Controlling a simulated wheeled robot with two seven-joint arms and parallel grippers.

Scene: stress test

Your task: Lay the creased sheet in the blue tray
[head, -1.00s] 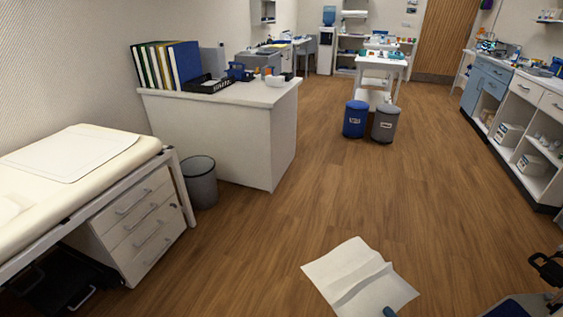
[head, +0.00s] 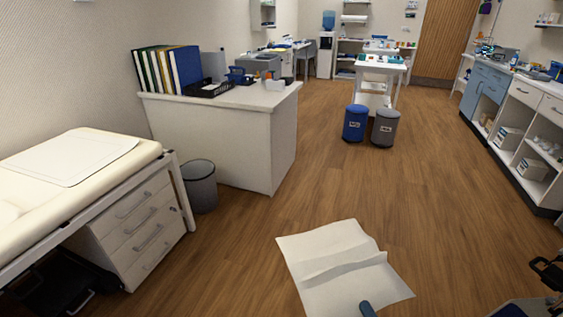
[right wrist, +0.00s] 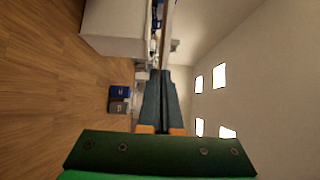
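The creased sheet (head: 325,249) is a white sheet with a raised fold across it, at the bottom centre of the head view in front of the wood floor. A dark blue-grey fingertip of my right gripper (head: 367,308) covers its near edge. In the right wrist view the two fingers of my right gripper (right wrist: 161,80) are close together, and a thin pale strip runs on from their tips, which looks like the sheet edge-on. I cannot pick out the blue tray for certain in either view. My left gripper is not in view.
A padded couch (head: 140,155) with drawers (head: 140,228) stands at left. Behind it are a grey bin (head: 201,188) and a white desk (head: 225,135). Blue (head: 355,124) and grey (head: 385,129) bins stand before a white trolley (head: 380,67). The central floor is open.

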